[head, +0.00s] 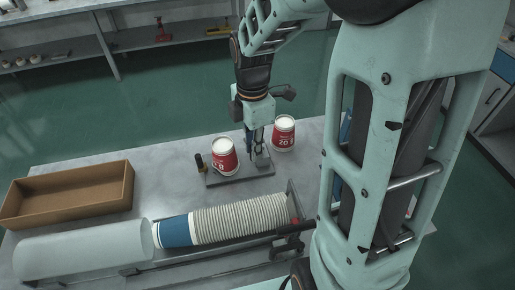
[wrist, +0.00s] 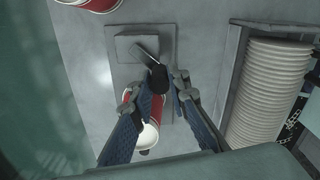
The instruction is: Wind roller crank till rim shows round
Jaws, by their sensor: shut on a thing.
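The forming fixture is a grey plate (head: 240,178) on the table, also seen in the wrist view (wrist: 167,38). A red and white cup (head: 223,157) stands on its left part; its pale upper end faces the head camera. In the wrist view this cup (wrist: 150,128) is partly hidden behind my fingers. The grey block (wrist: 128,47) carries a metal crank arm (wrist: 147,50) with a black crank knob (wrist: 157,78). My gripper (head: 257,158) is over the plate's right part. In the wrist view its fingers (wrist: 157,88) are shut on the knob, one on each side.
A second red cup (head: 284,133) stands behind and right of the plate. A long stack of nested cups (head: 240,220) lies in front, with a clear sleeve (head: 80,252) at its left. An open cardboard box (head: 65,200) is at the left. A black-handled part (head: 200,163) stands at the plate's left end.

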